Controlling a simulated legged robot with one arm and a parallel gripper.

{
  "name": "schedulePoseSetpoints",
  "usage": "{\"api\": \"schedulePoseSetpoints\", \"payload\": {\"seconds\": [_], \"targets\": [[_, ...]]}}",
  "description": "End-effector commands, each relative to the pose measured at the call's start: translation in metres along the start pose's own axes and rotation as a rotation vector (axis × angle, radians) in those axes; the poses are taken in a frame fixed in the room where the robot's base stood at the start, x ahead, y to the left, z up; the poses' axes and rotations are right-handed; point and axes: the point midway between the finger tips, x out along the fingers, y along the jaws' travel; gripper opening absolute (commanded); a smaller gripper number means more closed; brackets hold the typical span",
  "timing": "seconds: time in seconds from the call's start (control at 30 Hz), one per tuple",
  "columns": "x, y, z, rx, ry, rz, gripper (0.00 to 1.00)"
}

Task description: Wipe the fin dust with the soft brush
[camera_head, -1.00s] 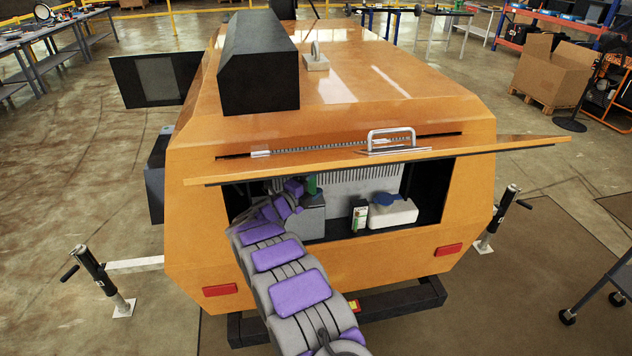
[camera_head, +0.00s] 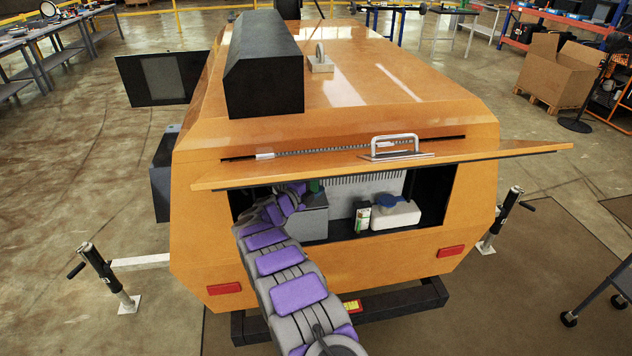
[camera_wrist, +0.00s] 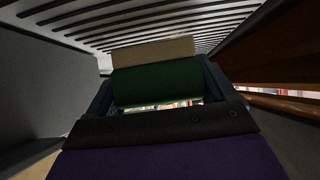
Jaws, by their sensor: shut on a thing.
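My gripper (camera_wrist: 158,90) is shut on the soft brush, whose green body (camera_wrist: 158,80) and tan bristle end (camera_wrist: 153,51) show in the wrist view. In that view the brush lies between the two dark fingers, bristles pointing away from me. Pale slatted fins (camera_wrist: 150,18) run across above and beyond the bristles; I cannot tell whether the bristles touch them. In the head view my arm reaches into the left of the open bay, and a bit of green (camera_head: 315,186) shows at its end. The fins (camera_head: 362,187) also show at the back of the bay. No dust can be made out.
The orange hatch (camera_head: 480,161) is raised above the bay opening. Inside, a grey box (camera_head: 308,222) stands right of my arm. A small green-and-white carton (camera_head: 362,217) and a white block with a blue item (camera_head: 398,214) sit farther right.

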Motion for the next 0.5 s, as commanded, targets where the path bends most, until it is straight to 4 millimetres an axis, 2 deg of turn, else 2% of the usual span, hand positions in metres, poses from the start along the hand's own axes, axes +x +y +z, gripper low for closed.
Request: {"api": "schedulePoseSetpoints", "payload": {"seconds": [0.5], "targets": [[0.0056,-0.0014,0.0072,0.002,0.002,-0.001,0.47]]}}
